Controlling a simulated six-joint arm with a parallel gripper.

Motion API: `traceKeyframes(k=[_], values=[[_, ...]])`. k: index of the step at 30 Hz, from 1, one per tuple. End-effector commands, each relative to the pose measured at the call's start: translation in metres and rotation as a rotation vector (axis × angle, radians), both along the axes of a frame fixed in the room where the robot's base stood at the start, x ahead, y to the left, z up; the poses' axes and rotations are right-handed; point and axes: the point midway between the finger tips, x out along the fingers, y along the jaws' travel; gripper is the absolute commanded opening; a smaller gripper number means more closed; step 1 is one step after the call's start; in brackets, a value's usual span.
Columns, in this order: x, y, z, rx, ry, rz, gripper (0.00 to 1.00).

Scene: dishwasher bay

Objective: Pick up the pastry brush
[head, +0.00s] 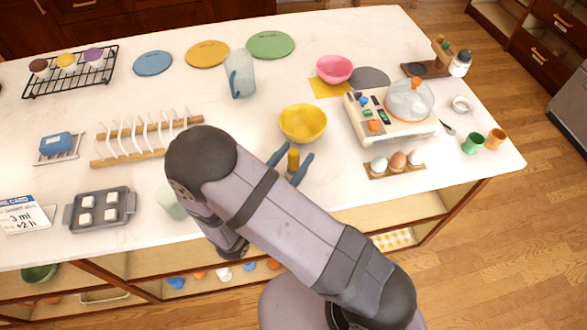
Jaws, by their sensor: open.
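A narrow yellow thing (293,161) shows between the two blue-grey fingers of my gripper (299,151). It may be the handle of the pastry brush, but its bristles are not visible and I cannot tell for sure. My gripper is open, with a finger on either side of it, over the front middle of the white counter. I cannot tell whether the fingers touch it. My forearm hides part of the counter's front edge.
A yellow bowl (303,124) stands just behind my gripper. An egg holder (376,171) and a cream device (367,128) are to the right. A white-pronged wooden rack (128,158) and a dark tray (72,222) are left. A pale green cup (168,203) is beside my arm.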

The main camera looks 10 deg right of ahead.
Motion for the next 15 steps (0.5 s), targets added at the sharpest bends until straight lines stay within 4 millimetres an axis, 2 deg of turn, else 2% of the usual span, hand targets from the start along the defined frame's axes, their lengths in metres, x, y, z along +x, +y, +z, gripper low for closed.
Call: traceKeyframes(k=[1,6,7,15], values=[[-0.0001,0.0002,-0.0001,0.000,0.000,0.000,0.45],[-0.0002,0.0003,0.0000,0.000,0.000,0.000,0.04],[-0.0002,0.0003,0.0000,0.000,0.000,0.000,0.00],[-0.0002,0.0003,0.0004,0.000,0.000,0.000,0.00]])
